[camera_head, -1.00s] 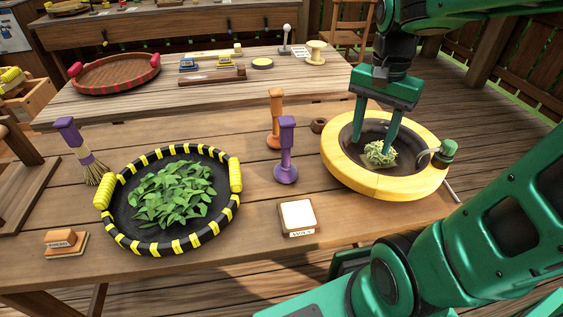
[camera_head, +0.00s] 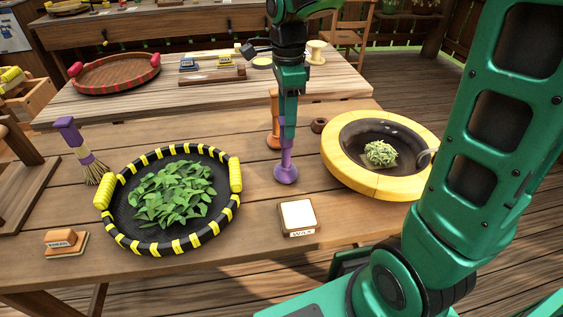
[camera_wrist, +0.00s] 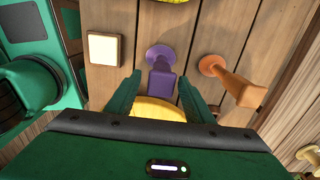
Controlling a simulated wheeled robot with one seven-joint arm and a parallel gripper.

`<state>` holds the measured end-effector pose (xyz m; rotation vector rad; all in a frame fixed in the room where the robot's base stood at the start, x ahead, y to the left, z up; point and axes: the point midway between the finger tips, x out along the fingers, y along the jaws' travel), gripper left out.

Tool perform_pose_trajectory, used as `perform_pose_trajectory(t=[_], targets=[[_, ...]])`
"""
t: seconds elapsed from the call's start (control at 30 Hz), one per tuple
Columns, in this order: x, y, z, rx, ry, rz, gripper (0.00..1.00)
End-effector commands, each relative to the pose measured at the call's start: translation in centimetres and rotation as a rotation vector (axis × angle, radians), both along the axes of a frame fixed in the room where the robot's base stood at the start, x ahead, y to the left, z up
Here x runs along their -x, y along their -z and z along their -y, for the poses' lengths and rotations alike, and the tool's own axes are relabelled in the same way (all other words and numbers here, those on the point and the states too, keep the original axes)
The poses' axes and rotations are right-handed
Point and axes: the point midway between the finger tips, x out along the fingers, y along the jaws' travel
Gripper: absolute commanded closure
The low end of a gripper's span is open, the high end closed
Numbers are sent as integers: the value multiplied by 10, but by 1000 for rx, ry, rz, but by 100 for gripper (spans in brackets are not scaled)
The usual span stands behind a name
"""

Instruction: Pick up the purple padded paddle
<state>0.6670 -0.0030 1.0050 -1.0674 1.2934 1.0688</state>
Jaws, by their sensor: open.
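The purple padded paddle (camera_head: 286,165) stands upright on the wooden table, its round pad down. My gripper (camera_head: 287,125) is above it with the fingers pointing down around its upper handle, which they partly hide in the head view. In the wrist view the purple paddle (camera_wrist: 163,80) lies between the two open fingers of my gripper (camera_wrist: 160,85), with a gap on each side. The gripper is open and holds nothing.
An orange paddle (camera_head: 273,139) stands close behind the purple one. A wax block (camera_head: 297,214) lies in front. The yellow-rimmed pan (camera_head: 350,176) with a pale green clump (camera_head: 380,153) is right; a black-and-yellow tray (camera_head: 236,207) of leaves is left.

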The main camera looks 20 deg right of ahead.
Motion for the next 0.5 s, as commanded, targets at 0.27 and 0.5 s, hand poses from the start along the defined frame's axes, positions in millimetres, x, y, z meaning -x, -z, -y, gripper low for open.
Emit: perform_pose_trajectory(t=[0.27, 0.5], targets=[[0, 31, 3, 1, 4, 0, 52], [-2, 54, 5, 1, 7, -4, 52]])
